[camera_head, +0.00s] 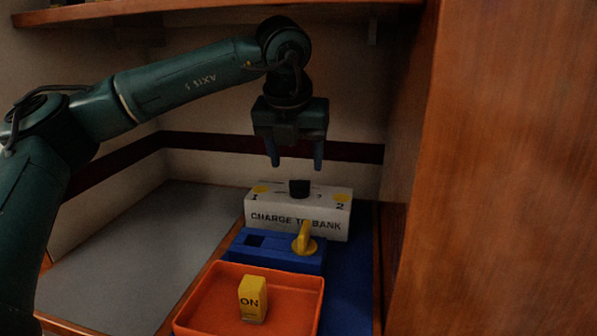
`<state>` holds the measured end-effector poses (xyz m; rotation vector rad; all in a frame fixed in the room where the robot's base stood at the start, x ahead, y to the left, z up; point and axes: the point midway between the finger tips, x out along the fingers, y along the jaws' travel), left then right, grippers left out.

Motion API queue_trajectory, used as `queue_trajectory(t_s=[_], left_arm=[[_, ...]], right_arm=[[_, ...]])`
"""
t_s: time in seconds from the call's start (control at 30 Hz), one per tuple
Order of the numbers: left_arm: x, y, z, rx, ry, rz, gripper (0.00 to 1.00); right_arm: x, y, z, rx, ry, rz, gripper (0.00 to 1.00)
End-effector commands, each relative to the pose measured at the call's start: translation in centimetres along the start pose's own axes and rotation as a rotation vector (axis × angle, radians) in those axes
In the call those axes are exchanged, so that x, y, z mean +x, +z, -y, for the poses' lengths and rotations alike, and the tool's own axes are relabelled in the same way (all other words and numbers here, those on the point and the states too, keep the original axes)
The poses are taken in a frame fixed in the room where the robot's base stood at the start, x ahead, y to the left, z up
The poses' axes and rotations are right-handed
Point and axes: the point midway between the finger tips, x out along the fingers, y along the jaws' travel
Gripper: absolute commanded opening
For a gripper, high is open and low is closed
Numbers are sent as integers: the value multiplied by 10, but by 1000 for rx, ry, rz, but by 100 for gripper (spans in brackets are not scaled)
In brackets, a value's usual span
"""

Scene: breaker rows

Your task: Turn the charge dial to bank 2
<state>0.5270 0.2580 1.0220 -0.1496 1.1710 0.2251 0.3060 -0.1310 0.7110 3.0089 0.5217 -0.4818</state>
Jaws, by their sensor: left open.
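The charge dial is a small black knob (300,188) on top of a white box (297,222) lettered "CHARGE TO BANK". A yellow mark with "1" sits at the box's left end, and a yellow mark with "2" (342,198) at its right end. The way the knob points is too small to tell. My left gripper (296,165) hangs fingers down above the knob, apart from it. Its two fingers are open with nothing between them. My right gripper is not in view.
A blue block (276,256) with a yellow handle (304,240) stands in front of the white box. Nearer is an orange tray (205,312) holding a yellow "ON" block (252,299). A wooden panel (500,170) stands close on the right; a shelf (200,7) runs overhead. The grey surface (150,250) is clear.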

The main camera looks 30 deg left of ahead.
Motion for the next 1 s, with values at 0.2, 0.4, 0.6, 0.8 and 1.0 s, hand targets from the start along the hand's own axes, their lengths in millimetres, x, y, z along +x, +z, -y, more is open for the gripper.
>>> queue_trajectory(t_s=[0.2,0.4,0.6,0.8,1.0], left_arm=[[36,1,0,1,0,-2,58],[50,1,0,0,0,-1,58],[51,1,0,0,-1,-1,58],[51,1,0,0,-1,-1,49],[51,1,0,0,-1,-1,33]], right_arm=[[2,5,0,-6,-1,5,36],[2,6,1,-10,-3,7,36],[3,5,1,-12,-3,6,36],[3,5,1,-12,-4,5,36],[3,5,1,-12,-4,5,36]])
